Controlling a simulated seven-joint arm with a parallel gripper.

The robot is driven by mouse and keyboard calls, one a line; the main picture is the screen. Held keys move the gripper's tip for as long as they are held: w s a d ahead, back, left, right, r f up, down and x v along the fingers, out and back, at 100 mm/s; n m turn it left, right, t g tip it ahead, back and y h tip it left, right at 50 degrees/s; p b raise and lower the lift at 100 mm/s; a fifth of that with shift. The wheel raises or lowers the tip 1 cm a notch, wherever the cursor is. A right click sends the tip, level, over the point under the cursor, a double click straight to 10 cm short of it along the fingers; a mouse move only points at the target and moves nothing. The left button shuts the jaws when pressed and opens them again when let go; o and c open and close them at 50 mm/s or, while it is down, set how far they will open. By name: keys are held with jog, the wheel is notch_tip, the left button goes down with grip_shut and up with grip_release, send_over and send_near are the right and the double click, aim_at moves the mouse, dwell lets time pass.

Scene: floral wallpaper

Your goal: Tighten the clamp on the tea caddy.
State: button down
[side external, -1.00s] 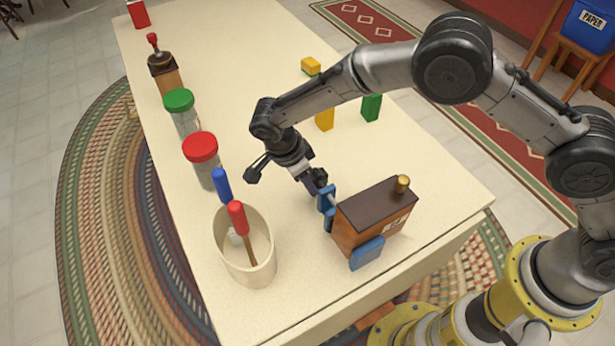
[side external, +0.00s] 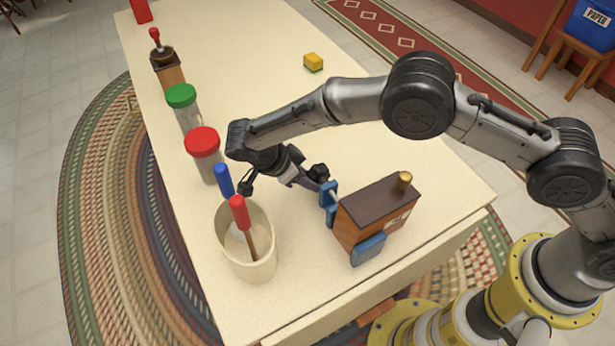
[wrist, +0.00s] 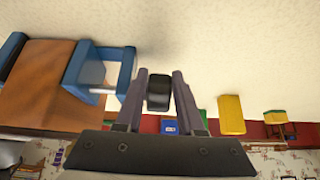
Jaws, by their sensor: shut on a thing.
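The tea caddy (side external: 372,225) is a wooden box with a dark lid and a brass knob, near the table's front right. A blue clamp (side external: 328,204) is on it, one part standing off its left side and another blue part against its front. In the wrist view the clamp's blue frame (wrist: 112,75) is left of the fingers, with a pale rod across it. My gripper (side external: 318,184) is beside the clamp. Its fingers are shut on a black knob (wrist: 158,92) at the clamp's outer end. The knob itself is hard to make out in the side view.
A cream crock (side external: 247,262) with red- and blue-handled tools stands close left. Red-lidded (side external: 203,150) and green-lidded (side external: 183,105) jars and a grinder (side external: 167,72) line the left edge. A sponge (side external: 313,62) lies farther back. A yellow block (wrist: 231,115) shows in the wrist view.

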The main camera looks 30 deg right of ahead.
jog(key=c, duration=0.8)
grip_release()
